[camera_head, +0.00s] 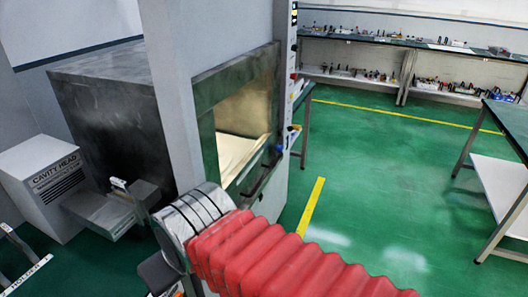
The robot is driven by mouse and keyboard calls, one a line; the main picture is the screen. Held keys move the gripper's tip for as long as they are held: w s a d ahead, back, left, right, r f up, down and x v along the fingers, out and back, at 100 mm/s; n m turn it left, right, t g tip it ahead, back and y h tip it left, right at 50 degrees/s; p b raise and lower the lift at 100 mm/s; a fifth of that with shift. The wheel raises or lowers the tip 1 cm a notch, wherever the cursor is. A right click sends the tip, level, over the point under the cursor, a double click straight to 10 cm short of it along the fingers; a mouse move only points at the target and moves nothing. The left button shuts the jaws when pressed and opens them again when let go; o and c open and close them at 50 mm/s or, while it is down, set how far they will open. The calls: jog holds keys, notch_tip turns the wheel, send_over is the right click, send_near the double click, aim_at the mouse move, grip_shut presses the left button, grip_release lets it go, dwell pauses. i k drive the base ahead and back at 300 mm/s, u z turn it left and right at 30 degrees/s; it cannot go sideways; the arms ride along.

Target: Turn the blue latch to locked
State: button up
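A small blue part (279,148), which looks like the blue latch, sits at the right lower edge of the opening in the tall grey cabinet (172,80). It is only a few pixels across, so I cannot tell whether it stands locked or unlocked. A dark bar (262,174) slants down and left below it, along the opening's lower edge. My arm, in a red ribbed sleeve with a silver banded end, reaches in from the bottom right, in front of the cabinet's lower part. I cannot make out my gripper or its fingers.
The cabinet opening (240,115) shows a pale, lit inside. A box marked CAVITY HEAD (52,185) stands at left beside a grey block (105,212). Benches stand at the back (375,40) and right (510,122). The green floor (375,180) between them is clear.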

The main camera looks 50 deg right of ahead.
aim_at(276, 147)
jog(key=u, duration=1.95)
jog(key=k, duration=1.4)
jog(key=z, duration=1.7)
